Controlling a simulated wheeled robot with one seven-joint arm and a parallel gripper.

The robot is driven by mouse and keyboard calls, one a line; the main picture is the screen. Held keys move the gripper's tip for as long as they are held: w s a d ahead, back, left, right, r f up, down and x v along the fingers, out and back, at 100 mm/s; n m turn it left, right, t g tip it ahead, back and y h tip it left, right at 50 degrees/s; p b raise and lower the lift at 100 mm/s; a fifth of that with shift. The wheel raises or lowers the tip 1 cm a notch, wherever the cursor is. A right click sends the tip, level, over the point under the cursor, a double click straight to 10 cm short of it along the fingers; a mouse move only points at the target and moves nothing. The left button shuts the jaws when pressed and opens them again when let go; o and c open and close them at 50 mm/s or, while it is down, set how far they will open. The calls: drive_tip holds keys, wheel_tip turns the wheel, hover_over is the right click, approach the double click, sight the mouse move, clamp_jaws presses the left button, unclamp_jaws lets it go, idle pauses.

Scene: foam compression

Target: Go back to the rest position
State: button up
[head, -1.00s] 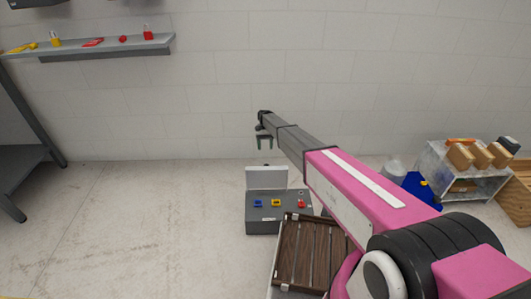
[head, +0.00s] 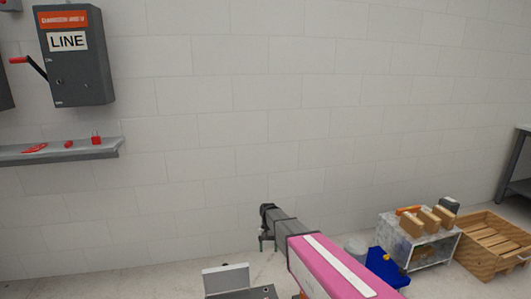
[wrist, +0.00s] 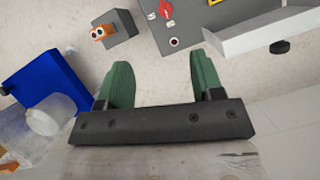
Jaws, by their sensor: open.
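My gripper (head: 267,243) is at the end of my pink and grey arm, low in the middle of the head view, in front of the pale block wall. In the wrist view my gripper (wrist: 160,85) shows two green fingers spread wide apart with nothing between them. Below it in the head view is the grey control box (head: 240,294) with its raised white lid (head: 226,279), cut off by the bottom edge. The wrist view shows part of the box (wrist: 195,30) with a red switch (wrist: 166,10). My gripper appears clear of it.
A grey cabinet labelled LINE (head: 75,75) with a red-handled crank and a shelf (head: 60,150) with red items are at left. At right are a marbled stand (head: 390,224) with wooden blocks, a blue bin (head: 387,268) and a wooden crate (head: 490,262). The wall's middle is bare.

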drive_tip(key=s+d+r+t, duration=0.2)
drive_tip(key=s+d+r, duration=0.3)
drive_tip(key=s+d, duration=0.4)
drive_tip(key=s+d+r+t, duration=0.2)
drive_tip(key=s+d+r, duration=0.3)
drive_tip(key=s+d, duration=0.4)
drive_tip(key=shift+s+r+t, duration=0.3)
drive_tip(key=shift+s+t, duration=0.1)
